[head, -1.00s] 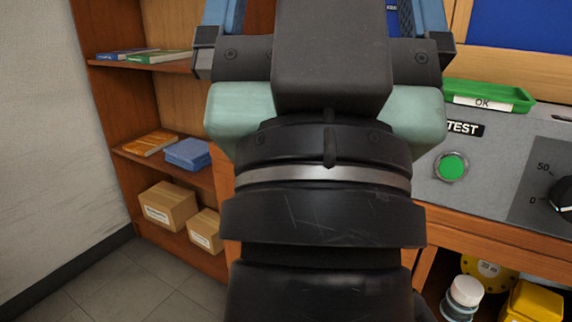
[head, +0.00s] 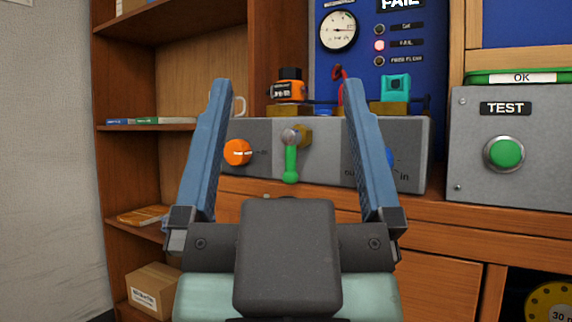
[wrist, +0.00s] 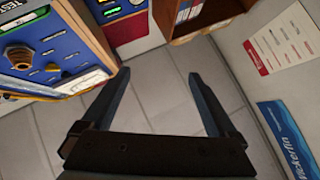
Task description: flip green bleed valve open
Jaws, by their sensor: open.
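The green bleed valve lever (head: 290,164) hangs straight down from a brass and steel fitting (head: 297,137) on the front of a grey panel box. My gripper (head: 282,88) is open and empty, its two long blue fingers spread wide. In the head view the lever shows between the fingers, beyond them; I see no contact. In the wrist view my gripper (wrist: 157,72) is also open, with only floor tiles between the fingers.
An orange knob (head: 238,152) is left of the lever and a blue knob (head: 388,157), partly hidden by a finger, is right of it. A grey TEST box (head: 480,165) with a green button stands at the right. Shelves (head: 150,128) are at the left.

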